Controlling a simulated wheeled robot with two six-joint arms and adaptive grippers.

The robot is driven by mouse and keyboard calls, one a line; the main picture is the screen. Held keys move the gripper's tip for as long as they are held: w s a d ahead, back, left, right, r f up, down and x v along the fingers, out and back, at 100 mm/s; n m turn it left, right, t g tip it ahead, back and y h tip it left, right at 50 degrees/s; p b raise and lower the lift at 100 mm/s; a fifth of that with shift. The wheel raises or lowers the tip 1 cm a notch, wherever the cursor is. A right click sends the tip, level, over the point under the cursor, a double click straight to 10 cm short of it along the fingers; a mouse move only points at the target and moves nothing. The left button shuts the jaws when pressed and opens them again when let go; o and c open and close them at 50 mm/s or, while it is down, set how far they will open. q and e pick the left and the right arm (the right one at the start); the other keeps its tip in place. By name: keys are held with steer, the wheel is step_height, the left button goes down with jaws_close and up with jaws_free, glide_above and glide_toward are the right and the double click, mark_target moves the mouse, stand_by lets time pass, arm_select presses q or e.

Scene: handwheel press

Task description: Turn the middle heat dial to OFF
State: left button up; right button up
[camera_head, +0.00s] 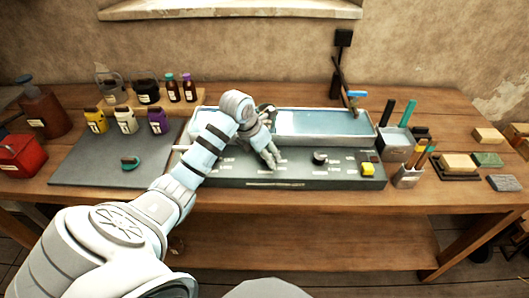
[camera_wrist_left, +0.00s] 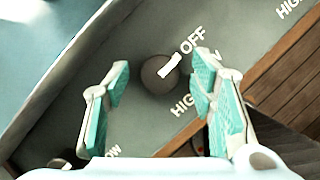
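A dark round dial (camera_wrist_left: 158,76) sits on the grey control panel (camera_head: 300,180) in front of the water tray. Its white pointer mark points up and right toward the printed OFF in the left wrist view. HIGH is below right of the dial, and another label is partly hidden by a finger. My left gripper (camera_wrist_left: 160,68) is open, its teal-padded fingers on either side of the dial, apart from it in the picture. In the head view my left gripper (camera_head: 268,155) covers this dial. Another black dial (camera_head: 320,158) is to its right. My right gripper is not in view.
The shallow water tray (camera_head: 325,138) stands behind the panel. Brush holders (camera_head: 396,148) stand farther right. A grey mat (camera_head: 90,165) with a green-topped object (camera_head: 131,163) and several bottles (camera_head: 125,121) are at left.

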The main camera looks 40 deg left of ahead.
arm_select(q)
steer(key=v, duration=1.2)
